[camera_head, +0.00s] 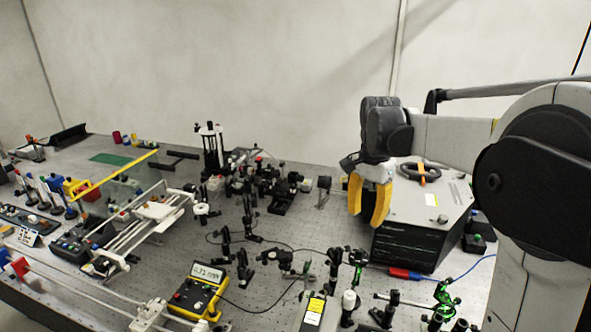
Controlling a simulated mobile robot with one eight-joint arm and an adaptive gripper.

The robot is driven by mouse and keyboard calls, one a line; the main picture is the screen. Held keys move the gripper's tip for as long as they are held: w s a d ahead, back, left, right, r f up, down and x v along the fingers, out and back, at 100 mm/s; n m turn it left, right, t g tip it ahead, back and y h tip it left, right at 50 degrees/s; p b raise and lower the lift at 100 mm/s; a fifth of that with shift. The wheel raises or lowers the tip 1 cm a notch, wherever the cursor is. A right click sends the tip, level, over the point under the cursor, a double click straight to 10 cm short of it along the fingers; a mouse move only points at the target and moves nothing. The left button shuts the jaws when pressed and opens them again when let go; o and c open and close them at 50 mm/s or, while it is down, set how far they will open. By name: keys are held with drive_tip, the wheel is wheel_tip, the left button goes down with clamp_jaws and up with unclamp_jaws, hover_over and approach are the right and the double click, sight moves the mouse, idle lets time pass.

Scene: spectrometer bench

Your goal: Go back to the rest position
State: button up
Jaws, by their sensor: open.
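My gripper (368,203) shows at centre right in the head view, with its two yellow fingers pointing down. The fingers are apart and nothing shows between them. The gripper is in front of and to the left of a grey and black instrument box (424,213), above the grey optical bench (285,228). I cannot tell how high the fingertips are above the bench. My arm reaches in from the right edge of the picture.
A yellow meter (200,292) stands at the front. Several optical mounts fill the middle. A white rail stage (150,218) is on the left. A red and blue cable piece (404,273) lies below the box. A plain wall (220,70) stands behind.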

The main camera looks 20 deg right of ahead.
drive_tip(key=s+a+f+n+t+b, duration=0.2)
drive_tip(key=s+a+f+n+b, duration=0.2)
drive_tip(key=s+a, duration=0.1)
drive_tip(key=s+a+f+n+t+b, duration=0.2)
drive_tip(key=s+a+f+n+b, duration=0.2)
drive_tip(key=s, duration=0.3)
drive_tip(key=s+a+f+n+t+b, duration=0.3)
drive_tip(key=s+a+f+n, duration=0.1)
drive_tip(key=s+a+f, duration=0.2)
drive_tip(key=shift+a+f+n+b, duration=0.25)
drive_tip(key=shift+n+b, duration=0.15)
